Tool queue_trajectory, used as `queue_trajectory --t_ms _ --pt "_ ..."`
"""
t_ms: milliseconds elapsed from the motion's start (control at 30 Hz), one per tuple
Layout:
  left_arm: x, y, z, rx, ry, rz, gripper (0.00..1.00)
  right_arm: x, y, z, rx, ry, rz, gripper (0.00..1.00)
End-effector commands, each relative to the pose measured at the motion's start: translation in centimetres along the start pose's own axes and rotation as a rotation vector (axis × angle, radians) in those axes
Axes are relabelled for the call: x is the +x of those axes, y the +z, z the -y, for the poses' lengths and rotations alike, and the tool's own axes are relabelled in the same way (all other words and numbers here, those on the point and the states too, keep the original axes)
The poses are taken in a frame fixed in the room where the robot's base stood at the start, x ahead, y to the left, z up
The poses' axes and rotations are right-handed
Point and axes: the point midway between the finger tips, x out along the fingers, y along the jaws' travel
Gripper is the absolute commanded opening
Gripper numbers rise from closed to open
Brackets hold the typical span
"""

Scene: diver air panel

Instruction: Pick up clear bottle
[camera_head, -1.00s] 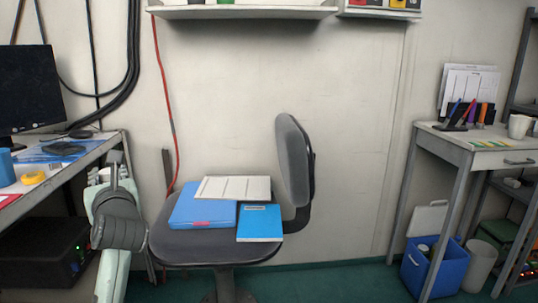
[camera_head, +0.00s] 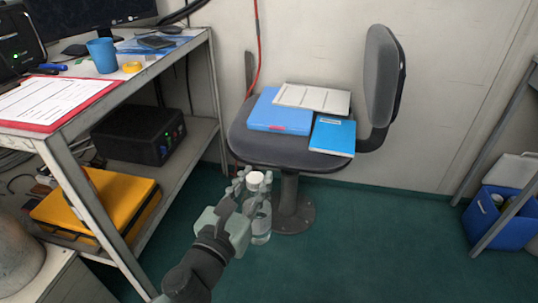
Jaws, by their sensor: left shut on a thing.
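The clear bottle (camera_head: 262,228) has a white cap (camera_head: 254,178) and is upright in front of the chair's base. My left gripper (camera_head: 254,192) reaches in from the lower left, with its fingers around the upper part of the bottle. It is shut on the bottle, and the fingers hide part of the bottle's neck and side. I cannot tell whether the bottle's bottom touches the green floor. My right gripper does not show.
A grey office chair (camera_head: 240,140) with blue folders stands just behind the bottle. A desk (camera_head: 196,58) with a clipboard (camera_head: 52,102), blue cup (camera_head: 102,55) and lower shelf is on the left. A blue bin (camera_head: 512,222) is at right. Green floor between is clear.

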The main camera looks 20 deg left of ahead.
Motion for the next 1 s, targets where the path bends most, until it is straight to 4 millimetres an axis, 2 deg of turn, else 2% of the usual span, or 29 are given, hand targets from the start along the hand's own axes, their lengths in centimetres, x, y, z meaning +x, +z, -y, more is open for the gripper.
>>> queue_trajectory --t_ms 400,500,633,833,933,1000 --pt "-0.8 7.0 7.7 0.014 -0.418 0.005 0.0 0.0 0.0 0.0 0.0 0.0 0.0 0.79" --pt "-1.0 8.2 9.3 0.009 -0.495 0.005 0.0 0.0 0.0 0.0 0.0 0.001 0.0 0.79" --pt "-1.1 9.3 10.7 0.005 -0.566 0.003 0.0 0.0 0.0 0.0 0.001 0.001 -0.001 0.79" --pt "-1.3 10.0 11.6 0.002 -0.616 -0.002 0.0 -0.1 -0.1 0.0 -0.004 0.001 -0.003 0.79" --pt "-1.3 10.0 11.7 0.001 -0.623 -0.003 0.0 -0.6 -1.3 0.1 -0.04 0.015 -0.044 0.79" --pt "-1.3 10.0 11.8 0.0 -0.624 -0.004 0.0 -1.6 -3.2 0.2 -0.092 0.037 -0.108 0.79"
